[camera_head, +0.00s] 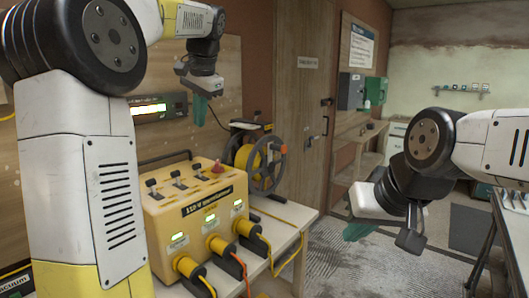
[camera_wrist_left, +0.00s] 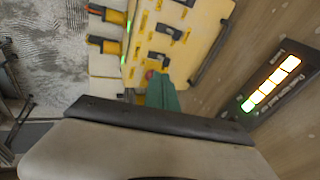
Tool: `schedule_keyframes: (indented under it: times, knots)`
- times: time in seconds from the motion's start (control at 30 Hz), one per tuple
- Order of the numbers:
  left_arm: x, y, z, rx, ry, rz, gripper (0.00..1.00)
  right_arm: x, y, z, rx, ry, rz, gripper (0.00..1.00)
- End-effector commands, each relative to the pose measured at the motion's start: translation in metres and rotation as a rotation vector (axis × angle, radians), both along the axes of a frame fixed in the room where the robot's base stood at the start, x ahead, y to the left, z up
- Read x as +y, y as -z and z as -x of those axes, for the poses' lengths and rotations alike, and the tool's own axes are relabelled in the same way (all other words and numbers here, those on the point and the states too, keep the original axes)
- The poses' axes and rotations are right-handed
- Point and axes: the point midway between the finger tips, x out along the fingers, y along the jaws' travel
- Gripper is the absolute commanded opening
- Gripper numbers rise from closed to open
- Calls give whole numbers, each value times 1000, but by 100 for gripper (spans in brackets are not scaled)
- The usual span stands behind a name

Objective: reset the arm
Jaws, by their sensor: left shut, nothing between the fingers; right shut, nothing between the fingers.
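My left gripper (camera_head: 200,109) has green fingertips and hangs pointing down in front of the wooden wall panel, above the yellow power box. It is shut and empty. Its green fingers also show in the left wrist view (camera_wrist_left: 162,92), with the yellow box beyond them. My right gripper (camera_head: 357,232) is at the right of the head view, low over the patterned floor. Its green fingers are shut with nothing in them, and my wrist partly covers them.
The yellow power box (camera_head: 200,205) with switches and plugged cables stands on a bench. A cable reel (camera_head: 262,160) stands behind it. A display with lit bars (camera_head: 150,107) is on the wall. A door (camera_head: 303,100) and green box (camera_head: 375,91) are further back. Open floor (camera_head: 350,265) lies between bench and right table.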

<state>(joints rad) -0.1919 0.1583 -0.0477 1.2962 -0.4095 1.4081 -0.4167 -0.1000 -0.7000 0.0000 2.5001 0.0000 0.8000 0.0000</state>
Motion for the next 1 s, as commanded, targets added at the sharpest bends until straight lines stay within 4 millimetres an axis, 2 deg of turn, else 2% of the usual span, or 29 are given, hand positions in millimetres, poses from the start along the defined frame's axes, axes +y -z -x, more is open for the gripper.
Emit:
schedule_keyframes:
  times: [0.03, 0.17, 0.27, 0.4, 0.5, 0.6, 0.73, 1.0]
  knots:
    - [-1, 3, 25, -24, -15, 47, 0, 0, 0, 0, 0, 0, 0, 0]
    - [-14, 24, 81, -78, -67, 180, 0, 0, 0, 0, 0, 0, 0, 0]
    - [-26, 48, 127, -115, -119, 282, 0, 0, 0, 0, 0, 0, 0, 0]
    - [-45, 88, 188, -162, -207, 421, 0, 0, 0, 0, 0, 0, 0, 0]
    - [-56, 118, 223, -186, -269, 501, 0, 0, 0, 0, 0, 0, 0, 0]
    - [-65, 141, 247, -202, -317, 559, 0, 0, 0, 0, 0, 0, 0, 0]
    - [-71, 159, 263, -214, -353, 598, 0, 0, 0, 0, 0, 0, 0, 0]
    - [-71, 161, 265, -216, -359, 604, 0, 0, 0, 0, 0, 0, 0, 0]
